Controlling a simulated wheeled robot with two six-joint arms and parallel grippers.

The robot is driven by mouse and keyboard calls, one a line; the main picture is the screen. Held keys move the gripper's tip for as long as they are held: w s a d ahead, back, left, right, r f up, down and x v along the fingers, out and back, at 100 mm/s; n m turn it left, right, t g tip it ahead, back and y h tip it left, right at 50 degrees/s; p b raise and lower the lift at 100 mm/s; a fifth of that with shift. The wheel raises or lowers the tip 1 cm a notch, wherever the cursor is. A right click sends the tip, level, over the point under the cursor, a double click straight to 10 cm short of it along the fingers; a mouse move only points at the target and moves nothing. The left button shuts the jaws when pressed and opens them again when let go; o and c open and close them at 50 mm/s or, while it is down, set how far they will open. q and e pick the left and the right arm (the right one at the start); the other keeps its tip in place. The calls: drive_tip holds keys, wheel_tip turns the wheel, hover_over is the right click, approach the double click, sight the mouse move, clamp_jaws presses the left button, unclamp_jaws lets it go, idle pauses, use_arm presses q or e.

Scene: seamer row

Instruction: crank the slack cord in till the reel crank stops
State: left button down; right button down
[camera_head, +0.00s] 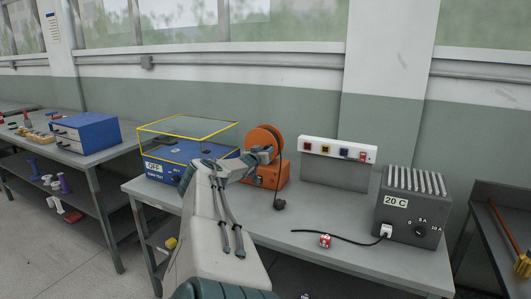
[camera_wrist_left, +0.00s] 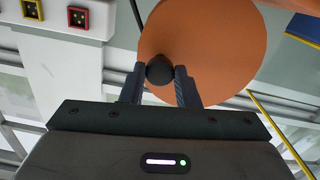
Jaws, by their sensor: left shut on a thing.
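The orange cord reel (camera_head: 265,138) stands upright on its orange base (camera_head: 273,176) on the grey bench. In the left wrist view, my left gripper (camera_wrist_left: 160,72) is shut on the black crank knob (camera_wrist_left: 160,69), a finger on each side, in front of the orange reel disc (camera_wrist_left: 215,40). The crank arm is hidden. My right gripper is not in view.
Left of the reel is a blue box (camera_head: 166,171) marked OFF with a yellow-edged clear cover (camera_head: 187,127). To the right are a socket panel (camera_head: 338,165), a grey 20 C box (camera_head: 411,207) with a black cable (camera_head: 340,238), and a small red block (camera_head: 325,240).

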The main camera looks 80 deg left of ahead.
use_arm(q)
drive_tip(key=shift+f+m+b, duration=0.3)
drive_tip(key=shift+f+m, duration=0.2)
drive_tip(key=shift+m, duration=0.4)
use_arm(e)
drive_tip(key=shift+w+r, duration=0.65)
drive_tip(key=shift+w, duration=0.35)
use_arm(q)
drive_tip(key=c, duration=1.1)
unclamp_jaws()
drive_tip(key=shift+w+f, duration=0.1)
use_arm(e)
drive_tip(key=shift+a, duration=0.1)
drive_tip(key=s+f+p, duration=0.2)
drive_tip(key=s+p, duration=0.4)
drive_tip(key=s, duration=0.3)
use_arm(q)
drive_tip(key=p+v, duration=1)
drive_tip(key=shift+s+d, duration=0.2)
drive_tip(key=shift+d, duration=0.1)
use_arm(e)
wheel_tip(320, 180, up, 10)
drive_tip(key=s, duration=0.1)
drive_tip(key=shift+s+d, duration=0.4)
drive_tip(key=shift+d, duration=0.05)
